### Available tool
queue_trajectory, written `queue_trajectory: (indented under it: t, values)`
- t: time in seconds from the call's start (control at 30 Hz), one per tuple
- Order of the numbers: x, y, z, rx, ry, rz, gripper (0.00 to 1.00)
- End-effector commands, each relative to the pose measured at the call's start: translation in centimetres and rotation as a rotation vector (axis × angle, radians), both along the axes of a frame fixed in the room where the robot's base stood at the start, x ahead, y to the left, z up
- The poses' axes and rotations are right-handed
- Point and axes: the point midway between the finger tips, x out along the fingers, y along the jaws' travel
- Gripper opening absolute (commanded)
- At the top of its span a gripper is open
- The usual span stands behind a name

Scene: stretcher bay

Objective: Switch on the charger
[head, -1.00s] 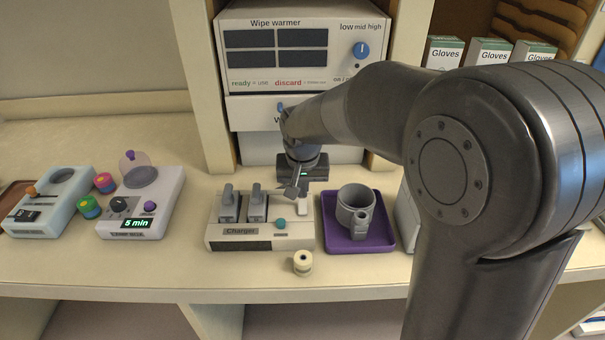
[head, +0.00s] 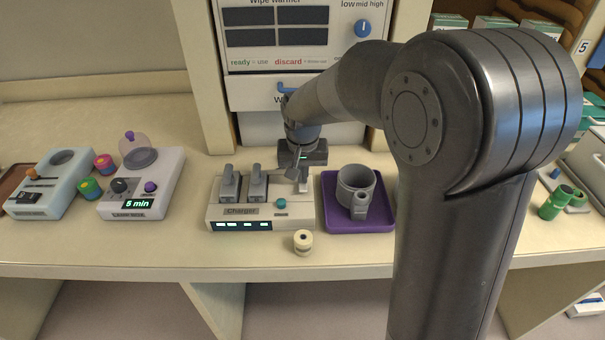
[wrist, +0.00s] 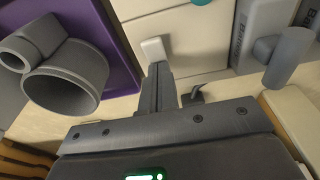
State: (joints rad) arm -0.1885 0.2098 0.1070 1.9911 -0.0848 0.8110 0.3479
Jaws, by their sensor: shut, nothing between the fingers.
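The charger (head: 262,212) is a cream box on the counter with a lit white-blue display (head: 242,225) along its front. Two grey battery packs with upright handles (head: 230,182) stand in its left slots. A teal button (head: 281,203) sits at its front right. A small white switch-like piece (wrist: 153,48) is at its right side. My gripper (wrist: 159,70) is shut and empty, its fingertips right by the white piece; I cannot tell whether they touch. In the head view the wrist hides part of the charger's back right.
A purple tray (head: 330,219) with a grey cup-shaped holder (head: 355,188) stands close to the right. The wipe warmer (head: 290,50) rises behind. Counter between lamp box and charger is clear.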

Motion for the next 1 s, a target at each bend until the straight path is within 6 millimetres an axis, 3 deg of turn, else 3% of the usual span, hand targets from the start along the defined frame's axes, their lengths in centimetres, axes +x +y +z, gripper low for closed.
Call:
queue_trajectory:
  t: [0.5, 0.8, 1.0]
  values:
    - [-2.1, 0.0, -0.4, -0.005, 0.021, 0.002, 0.0]
    - [-2.1, 0.0, -0.3, -0.004, 0.018, 0.001, 0.0]
    - [-2.2, 0.0, 1.3, -0.003, 0.013, 0.002, 0.0]
